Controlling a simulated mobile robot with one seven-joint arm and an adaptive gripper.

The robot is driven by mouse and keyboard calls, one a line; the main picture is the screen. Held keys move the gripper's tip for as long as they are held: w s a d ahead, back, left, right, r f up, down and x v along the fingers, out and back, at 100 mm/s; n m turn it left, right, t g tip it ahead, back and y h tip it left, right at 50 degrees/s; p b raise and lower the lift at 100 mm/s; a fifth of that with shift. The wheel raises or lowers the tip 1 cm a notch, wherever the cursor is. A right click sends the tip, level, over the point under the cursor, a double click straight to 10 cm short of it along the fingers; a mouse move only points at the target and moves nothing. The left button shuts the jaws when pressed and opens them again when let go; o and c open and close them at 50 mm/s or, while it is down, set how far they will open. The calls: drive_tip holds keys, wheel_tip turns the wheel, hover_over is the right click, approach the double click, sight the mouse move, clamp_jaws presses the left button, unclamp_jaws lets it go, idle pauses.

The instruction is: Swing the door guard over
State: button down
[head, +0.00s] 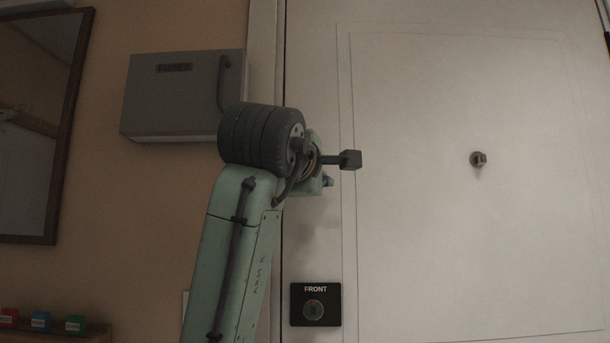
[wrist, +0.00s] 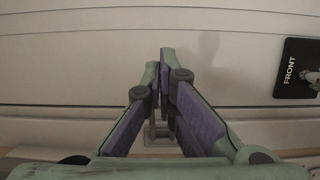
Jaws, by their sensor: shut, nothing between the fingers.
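The pale door (head: 430,230) fills the right of the head view and looks shut. My gripper (wrist: 164,62) is shut and empty in the wrist view, its fingertips together in front of the door face. A small light-grey metal piece (wrist: 158,132) shows between the finger linkages, near the door's edge. It may be the door guard, but the fingers cover most of it and its position cannot be told. In the head view my wrist stands over the door's left edge and hides the fingers and whatever is behind them.
A black FRONT plate (head: 315,290) with a round lock is low on the door; a round metal fitting (head: 478,158) is at its middle. A grey wall box (head: 172,105) hangs close left of my wrist. A mirror (head: 35,120) and small coloured blocks (head: 41,322) are farther left.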

drive_tip(key=shift+d+x, duration=0.15)
drive_tip(key=shift+x, duration=0.55)
drive_tip(key=shift+d+x, duration=0.15)
drive_tip(key=shift+x, duration=0.55)
drive_tip(key=shift+s+p, duration=0.15)
drive_tip(key=shift+p, duration=0.2)
